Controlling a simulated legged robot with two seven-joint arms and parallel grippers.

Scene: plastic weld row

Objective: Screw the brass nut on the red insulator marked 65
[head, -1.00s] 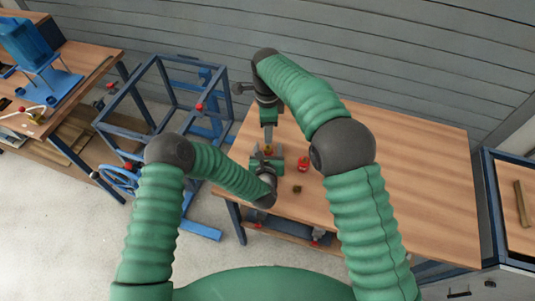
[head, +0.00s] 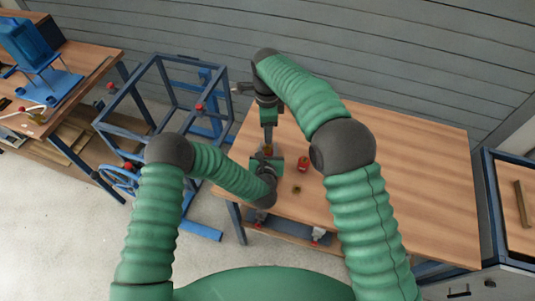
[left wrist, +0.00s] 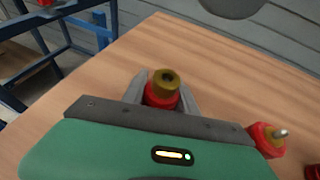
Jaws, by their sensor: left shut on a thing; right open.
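My left gripper (left wrist: 163,98) is shut on a red insulator (left wrist: 160,101), which stands upright between its grey fingers. A brass nut (left wrist: 166,79) with a dark hole sits on top of it. I cannot read any mark on the insulator. In the head view my left gripper (head: 267,157) is at the table's left part, partly hidden by its own wrist. My right gripper (head: 268,139) points down from above, over the left one; it is open, its fingertips small and hard to make out. The gap between it and the nut is unclear.
A second red insulator (head: 303,164) stands to the right on the wooden table (head: 420,175); its metal stud shows in the left wrist view (left wrist: 281,133). A small brass-coloured piece (head: 297,189) lies nearer me. The table's right side is clear. A blue frame (head: 160,90) stands left.

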